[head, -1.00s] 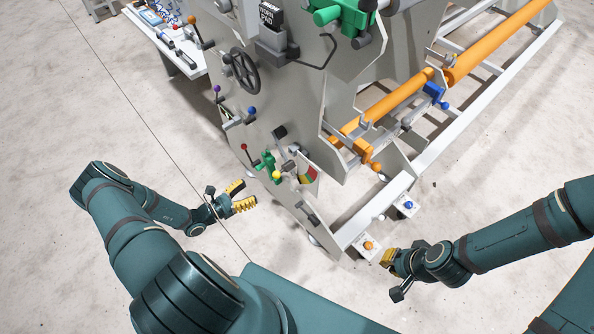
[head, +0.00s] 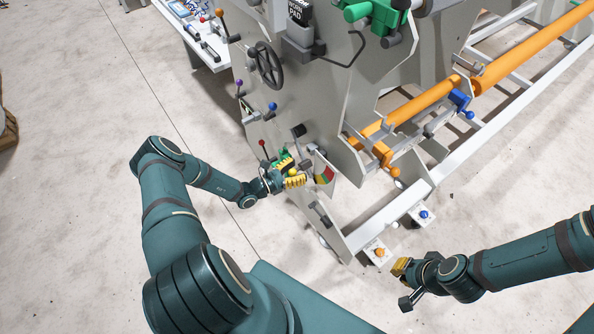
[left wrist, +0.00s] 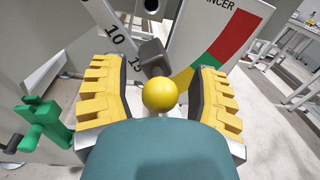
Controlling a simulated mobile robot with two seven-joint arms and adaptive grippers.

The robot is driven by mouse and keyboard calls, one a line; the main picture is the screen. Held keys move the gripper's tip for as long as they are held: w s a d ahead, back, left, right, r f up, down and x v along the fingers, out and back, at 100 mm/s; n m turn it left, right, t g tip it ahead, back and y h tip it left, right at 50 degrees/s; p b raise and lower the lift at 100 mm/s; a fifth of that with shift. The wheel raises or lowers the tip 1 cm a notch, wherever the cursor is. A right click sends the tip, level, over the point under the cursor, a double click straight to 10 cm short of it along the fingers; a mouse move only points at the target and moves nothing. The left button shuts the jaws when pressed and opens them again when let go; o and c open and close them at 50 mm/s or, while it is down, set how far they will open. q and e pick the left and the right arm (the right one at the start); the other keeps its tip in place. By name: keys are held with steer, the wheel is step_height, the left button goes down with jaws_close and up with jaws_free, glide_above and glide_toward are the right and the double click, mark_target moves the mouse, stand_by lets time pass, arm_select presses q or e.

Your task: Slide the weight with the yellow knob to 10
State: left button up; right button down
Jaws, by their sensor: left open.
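The weight's yellow knob (left wrist: 160,94) sits between the open yellow-padded fingers of my left gripper (left wrist: 160,100) in the left wrist view, with a gap on each side. A dark grey block (left wrist: 153,57) shows just behind the knob. The white scale bar (left wrist: 110,30) carries the numbers 10 and 15, and the block is beside the 15. In the head view my left gripper (head: 289,173) is at the machine's side panel, around the yellow knob (head: 292,172). My right gripper (head: 400,268) is at lower right, away from the weight; its finger gap is unclear.
A green clamp-like part (left wrist: 40,125) stands left of my left fingers. A red-yellow-green dial plate (head: 324,174) is just right of them. A red-knobbed lever (head: 262,143) is above. Orange and blue buttons (head: 379,252) lie near my right gripper.

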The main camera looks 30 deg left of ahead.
arm_select(q)
steer(key=shift+w+d, duration=0.1)
jaws_close()
stand_by(0.5)
